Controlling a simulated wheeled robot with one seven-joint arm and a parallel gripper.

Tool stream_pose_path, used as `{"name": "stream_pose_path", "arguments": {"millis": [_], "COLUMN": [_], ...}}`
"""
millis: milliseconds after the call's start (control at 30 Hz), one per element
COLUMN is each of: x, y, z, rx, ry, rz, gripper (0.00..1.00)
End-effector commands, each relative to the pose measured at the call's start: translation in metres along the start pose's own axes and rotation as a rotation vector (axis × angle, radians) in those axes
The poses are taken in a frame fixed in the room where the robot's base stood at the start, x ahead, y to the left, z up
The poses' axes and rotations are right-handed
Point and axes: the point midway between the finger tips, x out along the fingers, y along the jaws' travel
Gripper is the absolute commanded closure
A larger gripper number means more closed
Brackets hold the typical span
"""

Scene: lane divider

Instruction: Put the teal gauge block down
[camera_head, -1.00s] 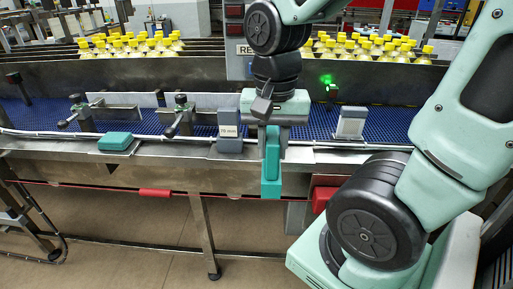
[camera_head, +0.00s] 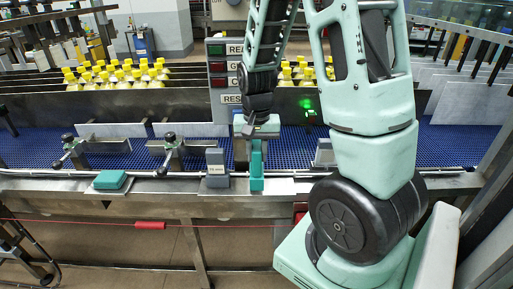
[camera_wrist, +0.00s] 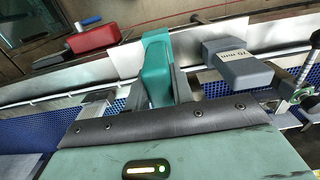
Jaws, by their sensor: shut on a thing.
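The teal gauge block (camera_head: 257,172) hangs upright in my gripper (camera_head: 256,146) at the conveyor's front steel ledge. Its lower end is at the ledge near a white patch (camera_head: 281,186); I cannot tell whether it touches. In the wrist view the teal block (camera_wrist: 156,70) sticks out beyond my gripper, with the white patch (camera_wrist: 124,60) beside it. My gripper is shut on the block, and its fingers are partly hidden.
A grey block with a millimetre label (camera_head: 217,170) stands just left of the teal block. A flat teal case (camera_head: 109,180) lies further left on the ledge. Clamps (camera_head: 172,150) stand behind. A red item (camera_wrist: 85,38) shows in the wrist view. Bottles (camera_head: 120,73) stand at the back.

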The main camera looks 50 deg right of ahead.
Motion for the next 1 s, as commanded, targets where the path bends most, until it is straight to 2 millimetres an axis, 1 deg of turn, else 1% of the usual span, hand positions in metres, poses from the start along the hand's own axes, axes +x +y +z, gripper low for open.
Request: {"name": "stream_pose_path", "arguments": {"millis": [33, 100, 233, 333, 500, 600, 1000], "x": [-0.003, -0.003, -0.001, 0.005, 0.025, 0.032, 0.039], "y": [0.000, 0.000, 0.000, 0.000, 0.001, 0.000, 0.000], "z": [-0.011, -0.021, -0.030, -0.031, -0.030, -0.030, -0.031], "rx": [0.004, 0.003, 0.001, 0.001, 0.002, 0.001, 0.000], "ry": [0.000, 0.000, 0.000, -0.004, -0.005, -0.004, 0.000], "rz": [0.000, 0.000, -0.001, 0.001, 0.002, 0.000, -0.001], "gripper": [1.00, 1.00, 1.00, 1.00, 1.00, 1.00, 1.00]}}
